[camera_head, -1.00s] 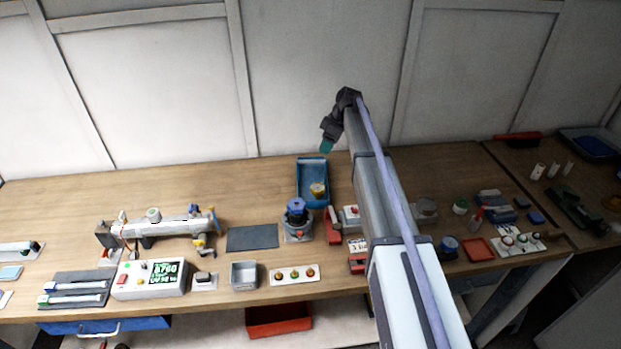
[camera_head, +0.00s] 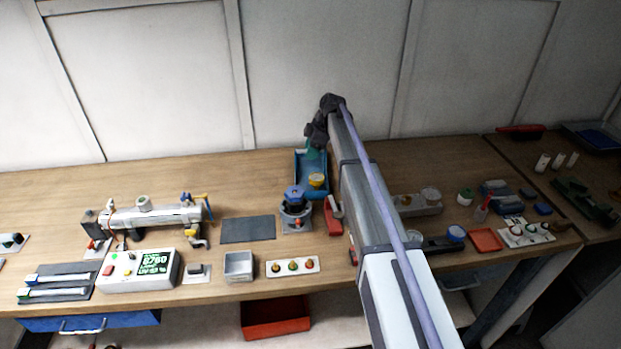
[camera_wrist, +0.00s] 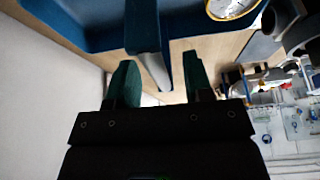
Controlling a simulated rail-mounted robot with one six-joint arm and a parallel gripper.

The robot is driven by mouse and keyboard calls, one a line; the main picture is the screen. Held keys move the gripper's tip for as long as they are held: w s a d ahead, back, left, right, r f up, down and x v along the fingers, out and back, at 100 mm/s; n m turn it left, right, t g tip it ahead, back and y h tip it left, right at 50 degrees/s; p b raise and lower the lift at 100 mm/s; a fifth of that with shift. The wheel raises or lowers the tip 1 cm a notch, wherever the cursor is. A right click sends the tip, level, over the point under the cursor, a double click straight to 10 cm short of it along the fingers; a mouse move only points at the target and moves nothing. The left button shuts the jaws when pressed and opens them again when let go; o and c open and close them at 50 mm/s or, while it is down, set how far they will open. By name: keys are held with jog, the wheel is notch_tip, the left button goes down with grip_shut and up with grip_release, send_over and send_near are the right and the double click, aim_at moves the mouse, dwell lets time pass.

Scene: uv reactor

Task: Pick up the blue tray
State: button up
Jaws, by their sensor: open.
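The blue tray (camera_head: 321,187) stands on the bench near the wall, with a yellow round item (camera_head: 317,180) in it. My gripper (camera_head: 315,147) is at the tray's far end, by its rim. In the wrist view, my gripper (camera_wrist: 160,85) is open, its two green fingers on either side of the tray's blue edge (camera_wrist: 144,30). The edge shows between and just beyond the fingertips. I cannot tell whether the fingers touch it. The yellow item also shows at the top of the wrist view (camera_wrist: 232,6).
A device with a blue knob (camera_head: 295,197) stands just in front of the tray. A dark mat (camera_head: 248,229) lies to its left, and a red-handled part (camera_head: 333,215) to its right. The wall is close behind.

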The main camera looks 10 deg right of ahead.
jog(key=b+x, duration=0.1)
jog(key=x, duration=0.2)
jog(key=shift+f, duration=0.1)
jog(key=shift+r, duration=0.25)
jog(key=shift+f, duration=0.1)
jog(key=shift+c, duration=0.3)
grip_shut()
